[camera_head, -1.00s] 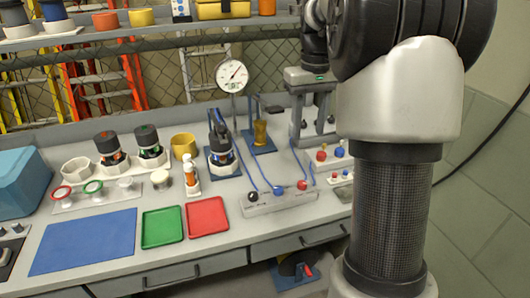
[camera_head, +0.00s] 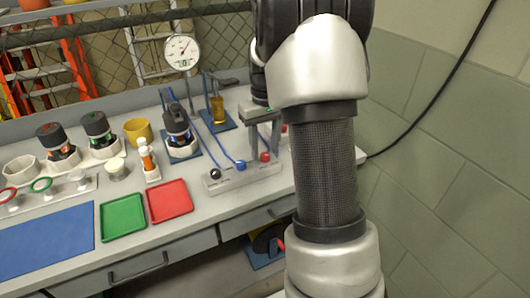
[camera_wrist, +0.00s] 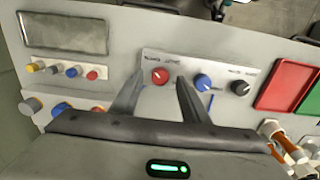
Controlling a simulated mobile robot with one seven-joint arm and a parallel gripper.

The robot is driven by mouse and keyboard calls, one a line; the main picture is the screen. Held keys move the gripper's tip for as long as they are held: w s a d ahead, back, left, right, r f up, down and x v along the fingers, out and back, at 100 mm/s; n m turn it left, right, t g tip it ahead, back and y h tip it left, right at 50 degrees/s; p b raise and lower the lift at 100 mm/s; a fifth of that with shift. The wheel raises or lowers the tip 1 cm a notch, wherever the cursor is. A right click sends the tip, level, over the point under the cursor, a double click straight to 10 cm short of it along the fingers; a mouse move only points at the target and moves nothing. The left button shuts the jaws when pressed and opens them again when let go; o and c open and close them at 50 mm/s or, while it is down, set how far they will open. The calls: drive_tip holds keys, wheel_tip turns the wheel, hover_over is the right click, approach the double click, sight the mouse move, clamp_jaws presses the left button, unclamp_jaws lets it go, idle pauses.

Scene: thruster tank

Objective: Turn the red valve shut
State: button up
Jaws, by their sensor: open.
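A red knob (camera_head: 264,156) is at the right end of a small grey panel (camera_head: 232,181) on the bench, beside a blue knob (camera_head: 240,165) and a black knob (camera_head: 215,174). In the wrist view the red knob (camera_wrist: 160,76) appears between my gripper's (camera_wrist: 161,82) fingertips. My gripper (camera_head: 263,146) is open and points down just above that end of the panel in the head view. I cannot tell whether the fingers touch the knob. The panel labels are too small to read surely.
A red-ringed wheel (camera_head: 8,196) and a green-ringed one (camera_head: 41,185) stand at far left. A red tray (camera_head: 169,201) and a green tray (camera_head: 123,215) lie left of the panel. More small knobs (camera_wrist: 72,71) are beside a screen (camera_wrist: 64,33) in the wrist view.

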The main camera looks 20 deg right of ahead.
drive_tip(key=shift+f, duration=0.65)
drive_tip(key=c, duration=1.1)
drive_tip(key=shift+o, duration=0.2)
